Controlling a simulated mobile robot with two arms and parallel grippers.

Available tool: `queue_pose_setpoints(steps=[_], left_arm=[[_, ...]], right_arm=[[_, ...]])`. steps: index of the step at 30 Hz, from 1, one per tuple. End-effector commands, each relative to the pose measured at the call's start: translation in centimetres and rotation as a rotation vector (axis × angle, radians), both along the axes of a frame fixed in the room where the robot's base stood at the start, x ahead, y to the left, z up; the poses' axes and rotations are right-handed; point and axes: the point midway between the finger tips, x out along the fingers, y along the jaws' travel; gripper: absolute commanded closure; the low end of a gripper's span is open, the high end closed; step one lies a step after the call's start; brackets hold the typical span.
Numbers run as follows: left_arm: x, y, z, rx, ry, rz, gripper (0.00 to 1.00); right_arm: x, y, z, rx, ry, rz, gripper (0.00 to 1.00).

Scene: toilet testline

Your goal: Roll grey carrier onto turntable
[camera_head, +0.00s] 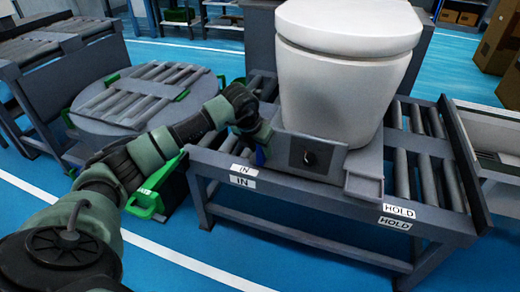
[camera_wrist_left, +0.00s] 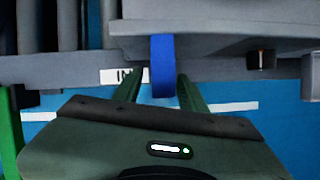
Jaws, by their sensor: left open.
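The grey carrier (camera_head: 365,165) sits on the roller conveyor (camera_head: 432,165) and bears a white toilet (camera_head: 340,95). The round grey turntable (camera_head: 130,120), with rollers on top, stands left of the conveyor, with a gap between. My left gripper (camera_head: 260,148) is at the carrier's left end. In the left wrist view, its green fingers (camera_wrist_left: 160,90) are apart on either side of a blue strip (camera_wrist_left: 162,65) that hangs at the carrier's edge. I cannot tell whether they touch it. My right gripper is out of view.
"IN" (camera_head: 243,181) and "HOLD" (camera_head: 398,211) labels mark the conveyor's front rail. A green-handled part (camera_head: 145,203) is below my left arm. Another roller table (camera_head: 60,45) stands at the far left; cardboard boxes (camera_head: 497,45) are at the right. Blue floor is open in front.

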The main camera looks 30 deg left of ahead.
Motion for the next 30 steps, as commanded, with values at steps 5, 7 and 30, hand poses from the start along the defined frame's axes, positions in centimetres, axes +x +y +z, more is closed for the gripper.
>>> queue_pose_setpoints(steps=[5,7,30], left_arm=[[0.0,-0.02,-0.02,0.0,0.0,0.0,0.59],[0.0,-0.02,-0.01,0.0,0.0,0.0,0.72],[0.0,0.0,0.04,0.0,0.0,0.0,1.0]], right_arm=[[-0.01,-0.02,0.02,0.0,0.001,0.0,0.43],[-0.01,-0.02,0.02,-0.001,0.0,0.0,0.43],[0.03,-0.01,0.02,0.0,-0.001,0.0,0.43]])
